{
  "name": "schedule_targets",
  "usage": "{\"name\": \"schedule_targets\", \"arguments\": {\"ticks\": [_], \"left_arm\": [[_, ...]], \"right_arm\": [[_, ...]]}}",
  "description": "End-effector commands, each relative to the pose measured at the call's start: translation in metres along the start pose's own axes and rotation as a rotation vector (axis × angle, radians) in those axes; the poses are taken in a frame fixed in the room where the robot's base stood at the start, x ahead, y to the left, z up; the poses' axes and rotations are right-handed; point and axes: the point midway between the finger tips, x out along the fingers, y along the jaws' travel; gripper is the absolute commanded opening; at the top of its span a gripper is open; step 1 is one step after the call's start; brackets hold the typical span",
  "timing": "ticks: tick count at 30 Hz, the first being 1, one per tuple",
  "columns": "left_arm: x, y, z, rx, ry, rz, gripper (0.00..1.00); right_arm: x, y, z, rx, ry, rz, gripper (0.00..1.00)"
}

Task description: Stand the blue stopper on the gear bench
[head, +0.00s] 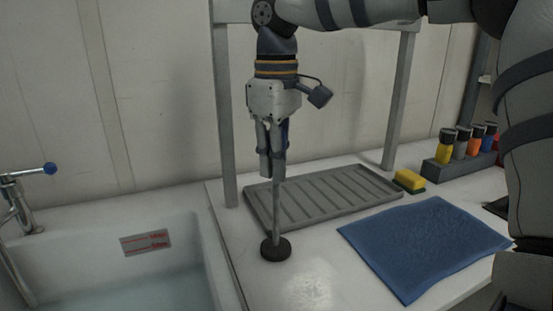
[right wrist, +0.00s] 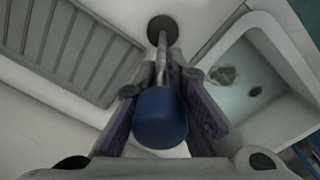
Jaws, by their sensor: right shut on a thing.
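The blue stopper has a dark round disc at its foot (head: 275,249), a grey rod and a blue knob (right wrist: 160,118). My right gripper (head: 272,172) is shut on its upper part, pointing down. The stopper hangs nearly upright below the fingers. Its disc is over the pale gear bench (head: 310,285), near the bench edge beside the sink. I cannot tell whether the disc touches the bench. In the right wrist view, the fingers (right wrist: 160,85) flank the rod and knob. The knob is mostly hidden by the gripper in the head view. My left gripper is not in view.
A sink (head: 185,225) holding water lies to the left, with a blue-handled tap (head: 30,180). A grey ribbed tray (head: 320,197) is behind the disc. A blue cloth (head: 425,245), a yellow sponge (head: 410,180) and a bottle rack (head: 445,173) are to the right.

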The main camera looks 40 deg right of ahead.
Motion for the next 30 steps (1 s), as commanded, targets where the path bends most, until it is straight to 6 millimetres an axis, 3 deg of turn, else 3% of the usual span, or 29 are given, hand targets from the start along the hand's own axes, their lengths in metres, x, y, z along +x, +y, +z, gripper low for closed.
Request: {"name": "schedule_targets", "arguments": {"ticks": [7,9,11,18,21,30], "left_arm": [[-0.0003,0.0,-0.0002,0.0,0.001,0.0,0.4],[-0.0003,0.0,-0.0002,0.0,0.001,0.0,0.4],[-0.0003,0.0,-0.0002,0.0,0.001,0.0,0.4],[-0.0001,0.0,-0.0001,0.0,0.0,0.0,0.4],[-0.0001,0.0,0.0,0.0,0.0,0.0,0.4],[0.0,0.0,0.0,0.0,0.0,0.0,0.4]], "right_arm": [[0.0019,-0.0003,0.0,-0.001,0.002,0.001,0.0],[0.0019,-0.0003,-0.0001,-0.001,0.003,0.001,0.22],[0.002,-0.0003,-0.0001,-0.001,0.002,0.001,0.35],[0.0031,-0.0002,0.0002,0.0,-0.001,0.0,0.37],[0.0031,-0.0002,0.0002,0.0,-0.001,0.0,0.59],[0.0029,-0.0001,0.0,0.0,0.0,0.0,0.59]]}}
